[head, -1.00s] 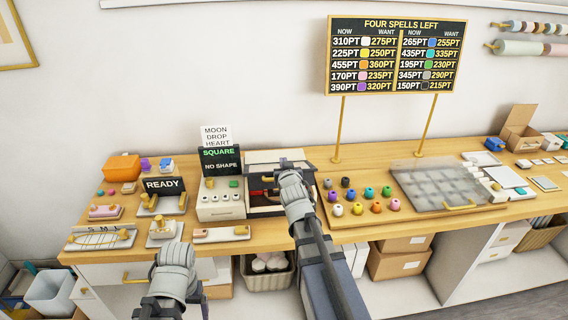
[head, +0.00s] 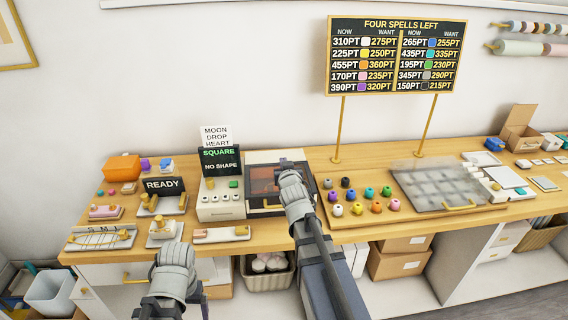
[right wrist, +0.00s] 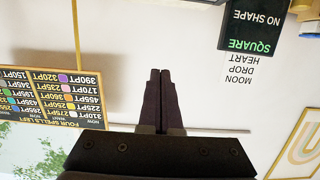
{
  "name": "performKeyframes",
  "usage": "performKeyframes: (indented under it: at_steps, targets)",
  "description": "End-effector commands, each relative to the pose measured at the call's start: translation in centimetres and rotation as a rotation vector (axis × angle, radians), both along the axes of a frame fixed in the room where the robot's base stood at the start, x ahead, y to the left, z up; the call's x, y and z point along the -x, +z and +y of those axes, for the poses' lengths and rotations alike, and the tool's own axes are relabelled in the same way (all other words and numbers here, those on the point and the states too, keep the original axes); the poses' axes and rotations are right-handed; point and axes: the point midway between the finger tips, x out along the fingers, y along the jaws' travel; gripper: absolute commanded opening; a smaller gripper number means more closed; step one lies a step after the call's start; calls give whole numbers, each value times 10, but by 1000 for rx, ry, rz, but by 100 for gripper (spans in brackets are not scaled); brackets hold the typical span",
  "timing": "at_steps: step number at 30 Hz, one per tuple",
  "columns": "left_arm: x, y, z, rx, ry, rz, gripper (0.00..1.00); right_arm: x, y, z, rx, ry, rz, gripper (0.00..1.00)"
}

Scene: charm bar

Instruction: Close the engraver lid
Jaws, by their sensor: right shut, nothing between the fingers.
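The engraver (head: 250,201) is a dark and white box in the middle of the bench, right of the white button unit. Its lid (head: 262,180), with a dark brownish window, lies down over the top in the head view. My right gripper (head: 284,164) is over the right part of the lid and hides some of it; I cannot tell if it touches. In the right wrist view its fingers (right wrist: 160,74) are together with nothing between them. My left gripper (head: 178,246) is low at the front left, away from the engraver; its fingers are not clear.
A black SQUARE / NO SHAPE sign (head: 220,160) stands on the button unit (head: 221,210) left of the engraver. A tray of several coloured charms (head: 345,217) is close on the right. A tall price board (head: 397,55) stands behind.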

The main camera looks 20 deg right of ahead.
Motion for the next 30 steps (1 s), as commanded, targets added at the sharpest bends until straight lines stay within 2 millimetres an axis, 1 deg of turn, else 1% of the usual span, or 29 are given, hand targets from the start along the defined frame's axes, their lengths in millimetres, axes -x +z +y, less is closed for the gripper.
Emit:
performKeyframes:
  at_steps: [5,9,15,16,25,30]
  targets:
    - [0,10,0,0,0,0,87,5,10,1,0,0,0,0]
    - [0,23,0,0,-1,0,87,11,23,1,0,1,0,0]
    - [0,37,0,0,-1,0,87,21,37,3,0,2,0,0]
    - [0,24,0,0,-1,0,87,21,24,3,0,2,0,0]
    - [0,-13,0,0,0,0,87,31,-12,6,0,2,0,0]
    - [0,-39,0,0,1,0,87,40,-39,8,0,2,0,0]
